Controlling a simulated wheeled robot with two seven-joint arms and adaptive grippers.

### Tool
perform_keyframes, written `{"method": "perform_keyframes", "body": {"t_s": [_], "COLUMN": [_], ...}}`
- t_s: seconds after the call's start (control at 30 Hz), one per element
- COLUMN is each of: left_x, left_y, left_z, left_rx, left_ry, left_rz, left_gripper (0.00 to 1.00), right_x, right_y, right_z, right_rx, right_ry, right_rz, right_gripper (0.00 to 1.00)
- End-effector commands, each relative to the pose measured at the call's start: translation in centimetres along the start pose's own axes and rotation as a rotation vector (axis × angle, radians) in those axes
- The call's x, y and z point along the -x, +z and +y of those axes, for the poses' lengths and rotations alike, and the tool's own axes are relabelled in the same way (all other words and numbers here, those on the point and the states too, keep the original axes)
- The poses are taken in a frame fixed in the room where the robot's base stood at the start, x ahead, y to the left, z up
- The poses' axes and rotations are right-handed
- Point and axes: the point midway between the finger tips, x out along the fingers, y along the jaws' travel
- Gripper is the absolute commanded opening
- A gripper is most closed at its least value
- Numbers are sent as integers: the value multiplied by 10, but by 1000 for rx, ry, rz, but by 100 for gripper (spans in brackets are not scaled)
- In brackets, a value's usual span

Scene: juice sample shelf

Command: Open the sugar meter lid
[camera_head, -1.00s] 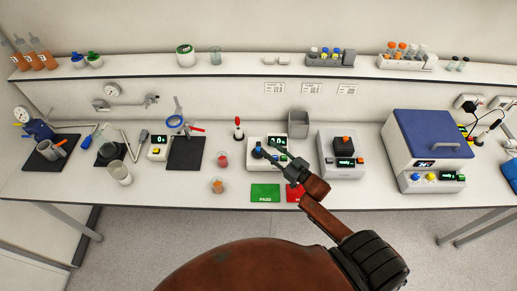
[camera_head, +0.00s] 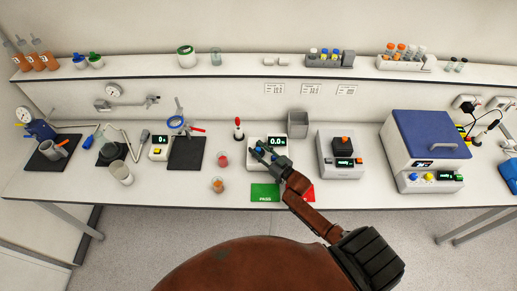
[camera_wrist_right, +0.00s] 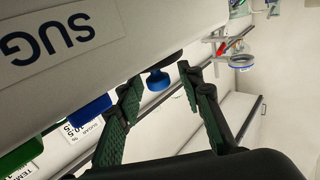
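The sugar meter (camera_head: 277,141) is a white box with a lit display reading 0.0, near the middle of the bench. In the right wrist view its white housing (camera_wrist_right: 100,18) carries an upside-down label starting "SUG". A round blue knob (camera_wrist_right: 157,80) shows beyond the housing edge, between the fingers of my right gripper (camera_wrist_right: 161,74). The fingers are open, with visible gaps to the knob. In the head view the right gripper (camera_head: 264,152) is over the meter's front and hides part of it. My left gripper is not in view.
A green pad (camera_head: 264,193) and a partly covered red pad (camera_head: 308,193) lie in front of the meter. Cups with red (camera_head: 223,159) and orange (camera_head: 217,185) contents stand to the left. A grey bin (camera_head: 298,124) stands behind right; another device (camera_head: 341,153) is to the right.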

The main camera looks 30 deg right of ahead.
Motion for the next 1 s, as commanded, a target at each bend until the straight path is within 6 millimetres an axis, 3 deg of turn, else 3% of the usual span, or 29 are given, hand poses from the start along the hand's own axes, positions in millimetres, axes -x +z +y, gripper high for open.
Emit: {"method": "perform_keyframes", "body": {"t_s": [0.13,0.63,1.0], "left_x": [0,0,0], "left_y": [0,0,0], "left_z": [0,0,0], "left_rx": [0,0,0], "left_ry": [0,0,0], "left_rz": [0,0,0], "left_gripper": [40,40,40], "right_x": [0,1,1], "right_y": [0,0,0], "right_z": [0,1,1], "right_rx": [0,0,0], "right_ry": [0,1,1], "right_rz": [0,0,0], "right_gripper": [35,0,0]}}
